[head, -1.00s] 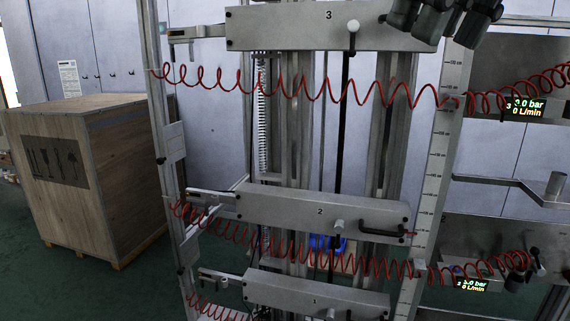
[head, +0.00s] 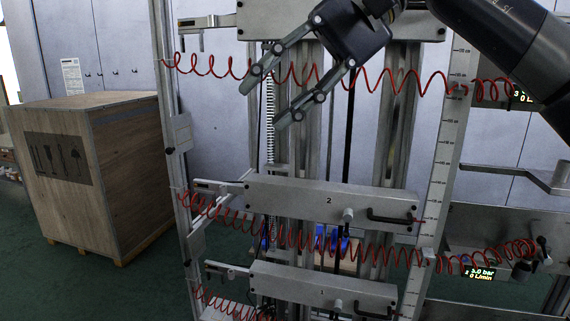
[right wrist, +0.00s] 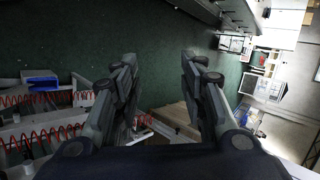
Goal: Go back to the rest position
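My right gripper (head: 268,97) reaches in from the upper right in the head view, in front of the top of the rack. Its two fingers are apart, with nothing between them. In the right wrist view the gripper (right wrist: 160,85) also shows open and empty, with green floor beyond its fingertips. My left gripper is not in view in the head view.
A wooden crate (head: 125,180) stands at the left on the green floor. A pressure display (head: 480,272) is at the lower right.

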